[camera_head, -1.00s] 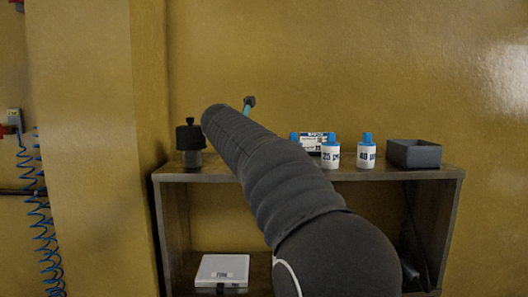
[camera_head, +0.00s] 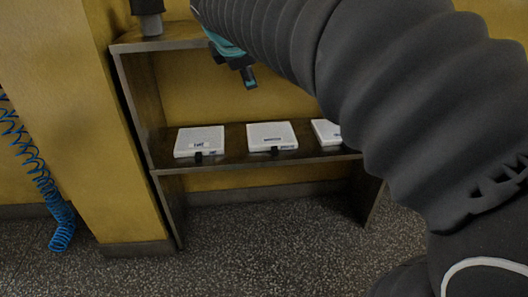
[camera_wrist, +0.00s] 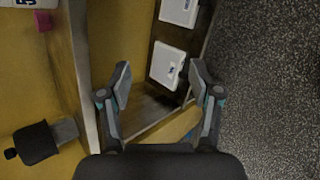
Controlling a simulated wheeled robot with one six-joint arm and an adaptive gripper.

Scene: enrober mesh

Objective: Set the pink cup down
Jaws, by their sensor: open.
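A small pink object (camera_wrist: 43,20), perhaps the pink cup, shows at the upper left of the wrist view on the top board of the shelf unit; it is too small to be sure. No pink shows in the head view. My gripper (camera_wrist: 159,66) is open and empty, its two fingers spread in front of the shelf unit, with the pink object well off to their left. In the head view my gripper (camera_head: 247,76) hangs partly hidden by my arm, above the lower board.
The dark shelf unit (camera_head: 135,41) has a lower board (camera_head: 235,137) bearing white flat devices (camera_head: 199,141). A black-topped object (camera_head: 147,8) stands at the top board's left end and in the wrist view (camera_wrist: 35,142). Blue coiled hose (camera_head: 35,170) hangs at left. Speckled floor (camera_head: 270,235) is clear.

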